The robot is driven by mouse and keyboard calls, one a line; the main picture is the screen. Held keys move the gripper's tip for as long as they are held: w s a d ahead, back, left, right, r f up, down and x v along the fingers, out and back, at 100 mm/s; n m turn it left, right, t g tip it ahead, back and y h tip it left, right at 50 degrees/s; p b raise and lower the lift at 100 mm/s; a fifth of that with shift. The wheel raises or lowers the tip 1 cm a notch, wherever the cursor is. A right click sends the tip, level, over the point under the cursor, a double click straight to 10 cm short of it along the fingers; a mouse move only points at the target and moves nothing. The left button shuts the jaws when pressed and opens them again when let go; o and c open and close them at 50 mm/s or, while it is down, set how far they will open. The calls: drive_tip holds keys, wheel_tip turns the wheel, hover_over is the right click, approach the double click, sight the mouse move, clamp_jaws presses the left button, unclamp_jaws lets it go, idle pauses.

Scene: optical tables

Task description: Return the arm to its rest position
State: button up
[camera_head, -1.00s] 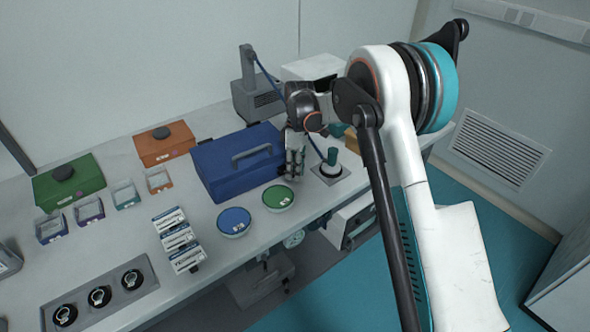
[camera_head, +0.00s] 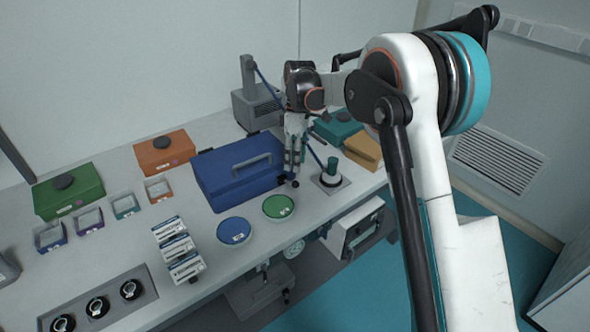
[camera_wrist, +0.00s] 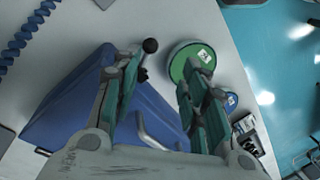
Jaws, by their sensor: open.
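My gripper (camera_head: 294,170) hangs in the head view at the right end of the blue case (camera_head: 238,168), fingers pointing down. In the wrist view my gripper (camera_wrist: 165,90) has its two fingers apart with nothing held between them. A green round dish (camera_wrist: 190,62) shows beyond the fingertips, and the blue case (camera_wrist: 75,115) lies below and left. A small black knob (camera_wrist: 150,46) shows by the left fingertip. Whether the fingers touch the case cannot be told.
A grey device (camera_head: 258,105) with a blue cable stands behind. Orange (camera_head: 165,155) and green (camera_head: 68,190) boxes stand left.

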drive_tip(key=shift+r, duration=0.75)
drive_tip(key=shift+r, duration=0.1)
drive_tip(key=s+d+r+m+t, duration=0.4)
drive_tip(key=s+d+r+m, duration=0.45)
drive_tip(key=s+r, duration=0.6)
drive_tip(key=s+d+f+m+t, duration=0.2)
drive_tip(key=s+d+m, duration=0.1)
drive_tip(key=s, duration=0.7)
drive_tip(key=s+d+f+m+t, duration=0.2)
drive_tip(key=s+d, duration=0.3)
drive_tip(key=s, duration=0.5)
drive_tip(key=shift+s+d+m+t+h, duration=0.15)
drive_tip(key=shift+m+t+h, duration=0.15)
drive_tip(key=shift+m+t, duration=0.35)
